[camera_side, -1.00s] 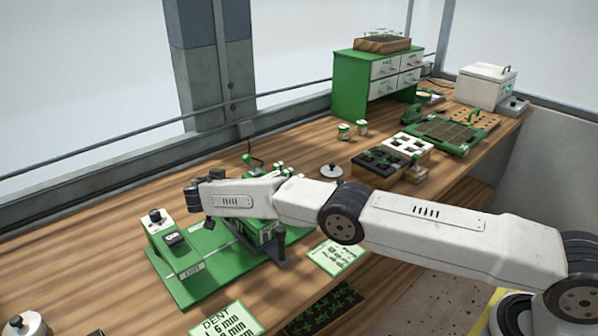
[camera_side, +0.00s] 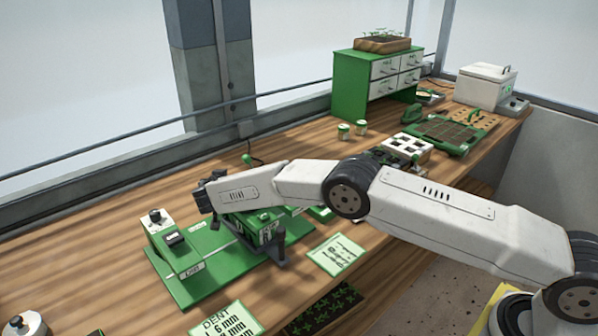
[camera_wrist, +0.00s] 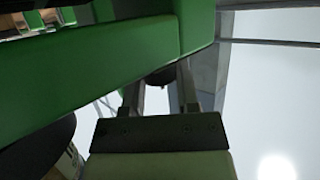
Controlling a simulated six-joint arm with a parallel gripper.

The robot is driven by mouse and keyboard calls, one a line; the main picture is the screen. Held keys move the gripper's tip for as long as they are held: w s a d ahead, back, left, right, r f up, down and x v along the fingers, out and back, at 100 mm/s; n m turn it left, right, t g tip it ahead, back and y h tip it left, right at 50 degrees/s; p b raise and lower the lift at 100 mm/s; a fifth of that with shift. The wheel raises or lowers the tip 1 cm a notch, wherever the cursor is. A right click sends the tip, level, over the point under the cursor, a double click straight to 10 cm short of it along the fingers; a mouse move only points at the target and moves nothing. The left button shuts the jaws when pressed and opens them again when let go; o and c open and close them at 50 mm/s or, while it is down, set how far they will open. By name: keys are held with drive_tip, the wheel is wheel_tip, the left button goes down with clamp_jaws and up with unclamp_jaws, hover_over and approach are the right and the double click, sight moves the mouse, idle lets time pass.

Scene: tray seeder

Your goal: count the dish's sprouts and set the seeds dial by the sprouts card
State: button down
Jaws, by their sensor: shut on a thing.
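The green seeder (camera_side: 262,232) stands on a green base plate (camera_side: 205,285), partly hidden under my forearm. In the wrist view my gripper (camera_wrist: 164,85) is shut on a dark round knob (camera_wrist: 160,76), close beside a green housing (camera_wrist: 95,75). In the side view my fingertips are hidden, so the knob's setting and label cannot be read. A green-edged card with small drawings (camera_side: 337,254) lies in front of the seeder; its text is too small to read. I cannot make out the dish of sprouts.
A white and green control box (camera_side: 160,225) with a black knob stands at the plate's left end. A dark tray of green plants (camera_side: 325,308) lies below the front edge. Green drawers (camera_side: 352,85) and a white box (camera_side: 484,85) stand at the back.

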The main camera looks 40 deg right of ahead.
drive_tip(key=shift+r, duration=0.1)
drive_tip(key=shift+c, duration=1.8)
unclamp_jaws()
drive_tip(key=shift+s+a, duration=0.1)
drive_tip(key=shift+s, duration=0.05)
drive_tip(key=v, duration=0.7)
drive_tip(key=shift+s+a, duration=0.15)
drive_tip(key=shift+a, duration=0.05)
drive_tip(key=shift+r, duration=0.15)
